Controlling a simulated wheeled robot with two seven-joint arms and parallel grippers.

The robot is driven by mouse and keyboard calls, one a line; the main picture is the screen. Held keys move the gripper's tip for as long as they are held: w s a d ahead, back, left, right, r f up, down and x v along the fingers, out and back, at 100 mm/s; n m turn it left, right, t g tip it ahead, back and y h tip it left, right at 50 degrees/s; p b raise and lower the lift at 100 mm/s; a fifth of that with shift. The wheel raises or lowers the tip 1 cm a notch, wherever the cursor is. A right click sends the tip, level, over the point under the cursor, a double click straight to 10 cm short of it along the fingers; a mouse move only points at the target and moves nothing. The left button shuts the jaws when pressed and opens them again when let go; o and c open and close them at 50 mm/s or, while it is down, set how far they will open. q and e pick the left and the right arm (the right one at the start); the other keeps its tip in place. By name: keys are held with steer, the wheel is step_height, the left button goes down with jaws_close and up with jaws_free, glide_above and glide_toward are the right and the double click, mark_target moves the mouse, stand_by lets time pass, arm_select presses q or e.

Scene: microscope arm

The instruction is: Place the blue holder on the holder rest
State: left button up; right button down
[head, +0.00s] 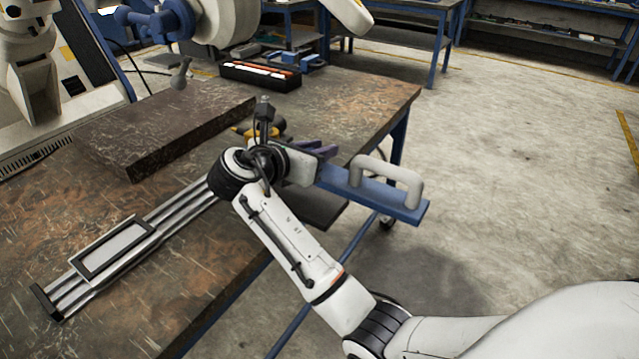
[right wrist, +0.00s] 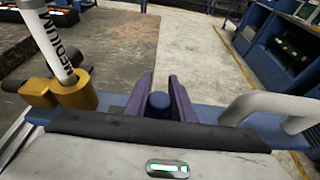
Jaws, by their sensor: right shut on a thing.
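The blue holder (head: 412,207) is a long blue bar with a pale loop handle (head: 388,178) at its right end. It hangs in the air past the table's right edge. My right gripper (head: 318,150) is shut on it near the middle. In the right wrist view, the purple fingers (right wrist: 161,98) close on a round blue knob of the bar. A gold clamp (right wrist: 75,88) with a white lettered tube sits at the bar's left end. No part is clearly the holder rest; a silver rail (head: 172,218) with a framed plate (head: 115,247) lies on the table. My left gripper is not in view.
A thick dark slab (head: 165,140) lies on the worn table (head: 345,95). A black tray (head: 260,77) with orange and white items stands at the back. Blue and white equipment (head: 170,22) stands at the far left. Open floor lies right of the table.

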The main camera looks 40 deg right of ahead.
step_height(320, 180, down, 7)
steer(key=shift+w+r+b, duration=0.1)
steer(key=shift+r+b, duration=0.1)
steer(key=shift+b, duration=0.35)
steer(key=c, duration=1.5)
jaws_free()
steer(key=shift+f, duration=0.1)
steer(key=p+v, duration=0.1)
steer(key=v, duration=1.1)
